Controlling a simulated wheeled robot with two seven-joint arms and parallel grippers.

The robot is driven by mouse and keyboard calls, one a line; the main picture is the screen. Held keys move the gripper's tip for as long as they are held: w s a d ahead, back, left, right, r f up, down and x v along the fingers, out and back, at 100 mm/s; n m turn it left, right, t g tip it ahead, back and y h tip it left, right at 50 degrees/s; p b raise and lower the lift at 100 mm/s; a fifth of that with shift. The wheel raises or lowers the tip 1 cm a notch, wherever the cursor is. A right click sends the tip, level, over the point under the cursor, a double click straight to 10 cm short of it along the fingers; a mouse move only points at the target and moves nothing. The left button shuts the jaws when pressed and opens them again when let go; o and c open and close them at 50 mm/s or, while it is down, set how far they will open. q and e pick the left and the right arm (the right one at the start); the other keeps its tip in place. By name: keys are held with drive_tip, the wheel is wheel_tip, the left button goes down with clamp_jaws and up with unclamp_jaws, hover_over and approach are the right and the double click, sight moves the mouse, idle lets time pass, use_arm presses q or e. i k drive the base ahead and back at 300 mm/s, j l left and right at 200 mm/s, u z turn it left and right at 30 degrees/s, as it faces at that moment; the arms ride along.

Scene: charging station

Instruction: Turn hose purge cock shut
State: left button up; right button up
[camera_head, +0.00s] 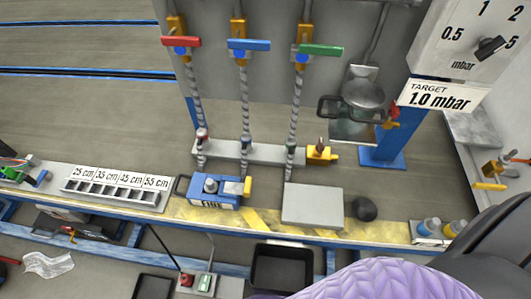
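Three braided hoses hang from wall cocks with a red handle (181,41), a blue handle (249,44) and a green handle (320,49). All three handles lie roughly crosswise to their hoses. The hoses run down to a grey manifold (225,148), with small coloured knobs at their lower ends. A yellow cock (321,153) with a dark stem sits at the manifold's right end. I cannot tell which cock is the hose purge cock, as no label names it. Neither of my grippers is in view.
A blue device (212,190) with a yellow lever stands on the bench beside a grey slotted rack (112,190). A grey plate (312,206) and a dark ball (364,208) are to the right. A dial box (480,40) reads in mbar above a "TARGET 1.0 mbar" sign (440,97).

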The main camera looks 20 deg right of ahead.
sight(320, 147)
drive_tip(key=z, duration=1.35)
